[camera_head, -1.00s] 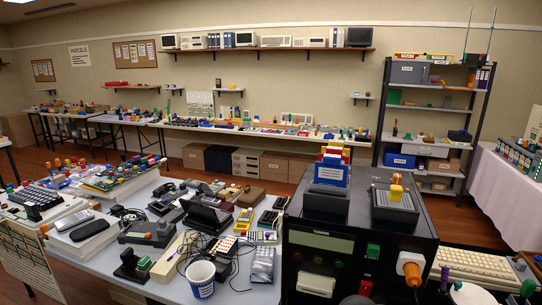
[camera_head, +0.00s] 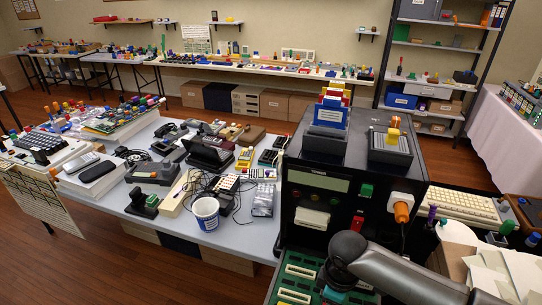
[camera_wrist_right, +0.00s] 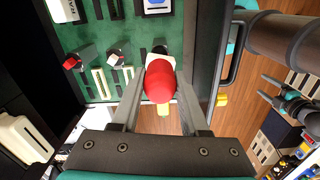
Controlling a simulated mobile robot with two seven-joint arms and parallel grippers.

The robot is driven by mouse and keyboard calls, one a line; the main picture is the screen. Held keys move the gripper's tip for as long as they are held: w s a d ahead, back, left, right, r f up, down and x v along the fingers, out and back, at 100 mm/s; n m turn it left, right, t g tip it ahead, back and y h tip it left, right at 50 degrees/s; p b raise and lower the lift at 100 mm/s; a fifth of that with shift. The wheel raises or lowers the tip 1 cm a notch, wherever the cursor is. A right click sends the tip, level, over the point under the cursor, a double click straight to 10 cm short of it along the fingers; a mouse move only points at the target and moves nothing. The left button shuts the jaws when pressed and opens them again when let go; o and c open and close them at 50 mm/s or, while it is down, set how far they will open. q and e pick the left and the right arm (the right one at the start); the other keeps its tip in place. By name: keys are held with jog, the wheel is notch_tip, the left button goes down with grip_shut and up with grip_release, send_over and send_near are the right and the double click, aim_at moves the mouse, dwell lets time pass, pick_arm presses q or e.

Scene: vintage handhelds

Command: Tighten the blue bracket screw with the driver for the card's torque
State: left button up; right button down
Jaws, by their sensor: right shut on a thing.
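My right gripper (camera_wrist_right: 160,95) is shut on a red-ended tool (camera_wrist_right: 159,82), with a pale collar and a yellow part below the red end. It may be a driver; its tip is not clear. The gripper is over a green panel (camera_wrist_right: 125,35) with pale slots. In the head view my right arm reaches in from the lower right over the panel (camera_head: 281,296), and the fingers are hidden. A dark two-pronged shape at the right of the wrist view looks like my left gripper (camera_wrist_right: 268,88), prongs apart and empty. I cannot pick out the blue bracket, its screw or the torque card.
A black machine (camera_head: 310,215) stands behind the panel, with an orange-and-white plug (camera_head: 402,208) on its front. White cards (camera_head: 505,265) lie at right. A grey table (camera_head: 245,238) with handhelds and a cup (camera_head: 206,212) stands at left. Floor is free at lower left.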

jog(key=shift+m+p, duration=0.3)
jog(key=shift+m, duration=0.1)
jog(key=shift+c, duration=1.7)
grip_release()
jog(key=shift+c, duration=0.4)
